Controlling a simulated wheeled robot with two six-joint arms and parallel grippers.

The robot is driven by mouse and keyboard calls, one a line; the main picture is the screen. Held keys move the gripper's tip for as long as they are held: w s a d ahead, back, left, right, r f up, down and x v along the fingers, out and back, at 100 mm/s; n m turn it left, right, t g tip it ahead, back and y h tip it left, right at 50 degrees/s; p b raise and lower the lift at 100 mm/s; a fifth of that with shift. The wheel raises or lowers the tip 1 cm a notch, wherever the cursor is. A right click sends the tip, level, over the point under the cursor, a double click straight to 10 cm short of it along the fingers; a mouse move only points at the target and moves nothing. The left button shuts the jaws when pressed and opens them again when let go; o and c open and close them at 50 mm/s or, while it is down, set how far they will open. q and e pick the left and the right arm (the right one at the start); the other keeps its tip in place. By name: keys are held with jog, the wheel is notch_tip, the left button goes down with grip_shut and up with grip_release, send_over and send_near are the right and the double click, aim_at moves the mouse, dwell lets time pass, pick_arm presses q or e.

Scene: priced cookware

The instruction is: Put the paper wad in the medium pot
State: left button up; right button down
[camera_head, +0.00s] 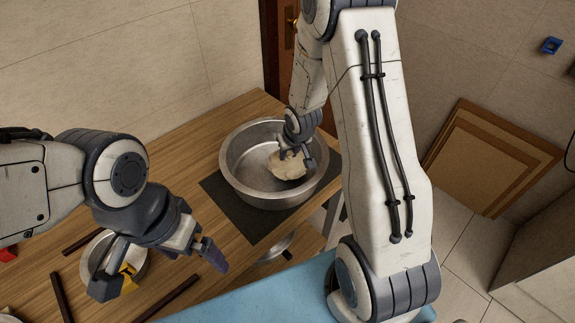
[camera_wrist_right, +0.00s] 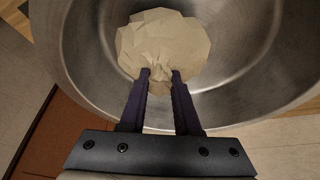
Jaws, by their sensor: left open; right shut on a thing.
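The crumpled cream paper wad (camera_head: 287,168) is inside the wide metal pot (camera_head: 240,180), within its rim. My right gripper (camera_head: 297,156) reaches down into this pot and is shut on the wad. In the right wrist view, the two fingertips (camera_wrist_right: 161,75) pinch the near edge of the wad (camera_wrist_right: 160,40), with the pot's wall (camera_wrist_right: 250,65) around it. Whether the wad touches the pot's bottom is hard to tell. My left gripper (camera_head: 158,271) is open and empty, over a smaller metal pot (camera_head: 97,252) that it partly hides.
The wide pot stands on a dark mat (camera_head: 222,196) on the wooden table (camera_head: 185,165). Dark strips (camera_head: 165,298) lie around the smaller pot. A yellow piece (camera_head: 129,275) shows by my left gripper. Another metal vessel (camera_head: 276,246) sits lower, beyond the table edge.

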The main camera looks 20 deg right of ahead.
aim_at(290, 158)
pick_arm(q)
jog(key=shift+f, duration=0.5)
pick_arm(e)
jog(key=shift+f, duration=1.55)
jog(key=shift+f+b, duration=0.2)
jog(key=shift+b, duration=0.15)
jog(key=c, duration=0.6)
grip_release()
pick_arm(q)
jog(key=shift+f, duration=0.15)
pick_arm(e)
jog(key=shift+r, duration=0.1)
